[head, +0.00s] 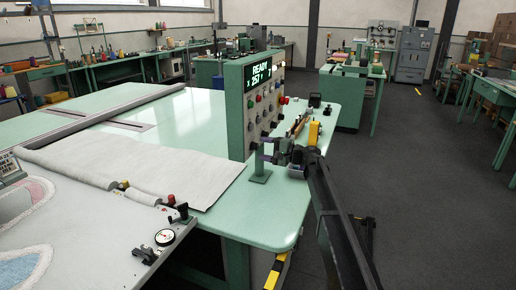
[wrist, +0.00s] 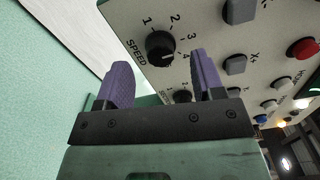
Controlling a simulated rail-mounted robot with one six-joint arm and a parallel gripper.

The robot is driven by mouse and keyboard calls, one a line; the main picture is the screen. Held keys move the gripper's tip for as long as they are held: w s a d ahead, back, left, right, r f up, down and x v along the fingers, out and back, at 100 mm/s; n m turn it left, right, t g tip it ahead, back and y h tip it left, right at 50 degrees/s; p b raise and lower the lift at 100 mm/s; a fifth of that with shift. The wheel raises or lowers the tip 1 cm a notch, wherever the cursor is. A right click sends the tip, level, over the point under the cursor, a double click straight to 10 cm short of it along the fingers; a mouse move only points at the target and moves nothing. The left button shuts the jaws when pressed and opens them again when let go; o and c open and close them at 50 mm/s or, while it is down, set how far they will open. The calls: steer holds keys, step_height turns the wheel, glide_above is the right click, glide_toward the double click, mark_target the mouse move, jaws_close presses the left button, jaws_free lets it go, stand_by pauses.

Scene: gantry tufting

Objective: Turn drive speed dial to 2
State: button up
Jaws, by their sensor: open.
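In the wrist view the drive speed dial (wrist: 160,47) is a round black knob on a pale panel, marked SPEED with numbers 1 to 4 around it. Its pointer seems to face the lower right, near 3 or 4, but is hard to read. My gripper (wrist: 159,62) is open, its two purple fingers apart and empty, with the dial beyond and between the tips. I see no contact. In the head view my gripper (head: 268,149) is at the lower right part of the upright control panel (head: 236,118). The dial cannot be made out there.
A second black knob (wrist: 182,96) sits lower on the panel, partly behind the right finger. Grey, red and white buttons are to the right. A yellow object (head: 314,133) stands on the green table right of my gripper.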

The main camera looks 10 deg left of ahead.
mark_target(257, 147)
steer(key=shift+x, duration=1.55)
steer(key=c, duration=0.9)
steer(key=shift+n, duration=0.3)
steer(key=n, duration=0.4)
steer(key=shift+n, duration=2.6)
steer(key=o, duration=0.9)
